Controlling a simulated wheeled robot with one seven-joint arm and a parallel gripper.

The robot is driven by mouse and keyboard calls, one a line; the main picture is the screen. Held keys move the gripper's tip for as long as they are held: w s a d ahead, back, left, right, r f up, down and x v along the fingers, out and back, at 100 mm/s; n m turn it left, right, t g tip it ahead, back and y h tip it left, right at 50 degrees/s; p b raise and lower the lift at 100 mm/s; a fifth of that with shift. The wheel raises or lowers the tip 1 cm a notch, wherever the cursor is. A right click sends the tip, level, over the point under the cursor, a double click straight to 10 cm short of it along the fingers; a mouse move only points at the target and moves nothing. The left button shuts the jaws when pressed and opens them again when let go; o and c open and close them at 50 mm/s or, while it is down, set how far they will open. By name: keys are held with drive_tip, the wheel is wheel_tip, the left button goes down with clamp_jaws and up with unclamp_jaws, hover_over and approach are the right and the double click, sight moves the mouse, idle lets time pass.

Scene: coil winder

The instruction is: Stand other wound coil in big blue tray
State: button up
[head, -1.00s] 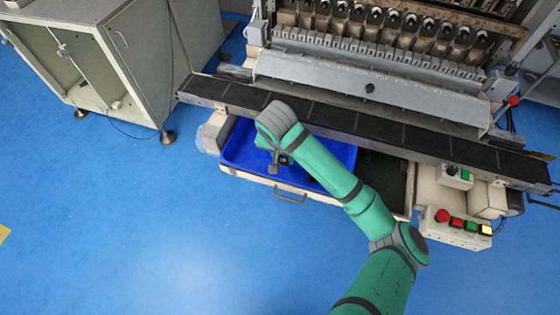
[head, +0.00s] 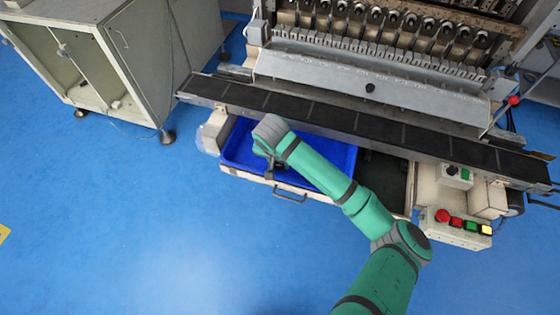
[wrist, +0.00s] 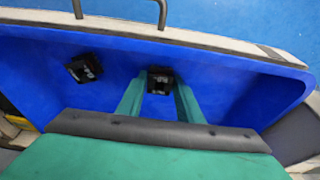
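The big blue tray (head: 318,170) sits under the front of the machine in the head view; its inside fills much of the wrist view (wrist: 40,90). One black wound coil (wrist: 82,68) stands in the tray left of my gripper in the wrist view. My gripper (wrist: 160,82) is over the tray, its two green fingers against the sides of the other black wound coil (wrist: 160,85). I cannot tell whether this held coil touches the tray floor. In the head view my arm hides the coils, and my gripper (head: 269,172) shows only in part.
The tray's pale front edge has a metal handle (head: 290,195). A dark machine rail (head: 360,122) runs just behind and above the tray. A button box (head: 456,228) is at the right and a grey cabinet (head: 120,60) at the left. The blue floor in front is clear.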

drive_tip(key=shift+o, duration=1.1)
drive_tip(key=shift+r, duration=0.15)
